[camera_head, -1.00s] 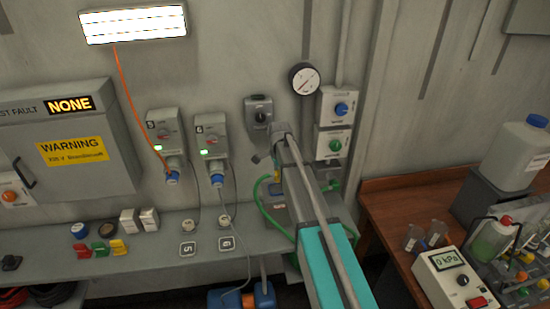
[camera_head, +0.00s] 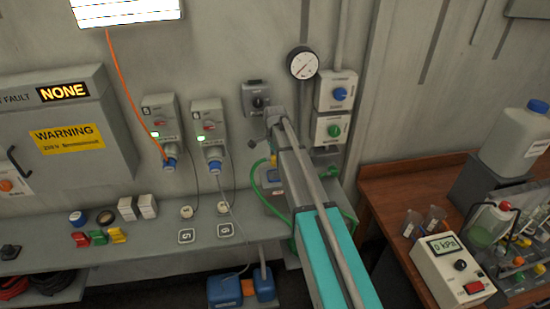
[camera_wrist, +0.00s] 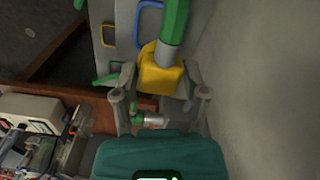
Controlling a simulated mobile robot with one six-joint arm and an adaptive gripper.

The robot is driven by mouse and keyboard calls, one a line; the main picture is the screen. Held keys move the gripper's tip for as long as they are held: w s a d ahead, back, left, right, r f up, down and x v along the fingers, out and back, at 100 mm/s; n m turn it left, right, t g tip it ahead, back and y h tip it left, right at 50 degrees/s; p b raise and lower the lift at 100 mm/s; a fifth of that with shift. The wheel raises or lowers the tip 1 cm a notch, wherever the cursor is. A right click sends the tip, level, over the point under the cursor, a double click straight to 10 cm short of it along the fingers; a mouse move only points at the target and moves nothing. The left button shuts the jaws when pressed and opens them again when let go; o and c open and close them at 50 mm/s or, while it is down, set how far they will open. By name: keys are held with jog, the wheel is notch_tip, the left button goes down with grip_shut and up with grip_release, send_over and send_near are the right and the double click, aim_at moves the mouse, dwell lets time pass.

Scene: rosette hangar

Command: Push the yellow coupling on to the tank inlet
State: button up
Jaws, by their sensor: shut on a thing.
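The yellow coupling (camera_wrist: 160,72) is in the middle of the wrist view, with a thick green hose (camera_wrist: 175,22) running up from it. My gripper (camera_wrist: 160,93) is shut on the coupling, one finger on each side. Left of it is a grey body (camera_wrist: 108,50) with a yellow and a blue outlined patch, perhaps the tank. A pale metal fitting (camera_wrist: 152,119) shows below the coupling; I cannot tell whether it is the inlet. In the head view my arm hides the coupling and gripper. The green hose (camera_head: 255,181) loops beside the arm there.
A grey wall with switch boxes (camera_head: 336,90) and a pressure gauge (camera_head: 302,64) stands close behind. A grey shelf (camera_head: 150,250) holds small blocks at left. A wooden bench (camera_head: 385,205) at right carries a kPa meter (camera_head: 452,282) and a white canister (camera_head: 515,150).

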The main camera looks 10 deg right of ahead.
aim_at(275, 166)
jog(key=shift+f+b, duration=2.1)
jog(key=shift+f, duration=0.2)
jog(key=shift+f+b, duration=0.5)
jog(key=shift+f, duration=0.05)
dwell(0.9)
jog(key=o, duration=1.2)
jog(key=shift+c, duration=0.2)
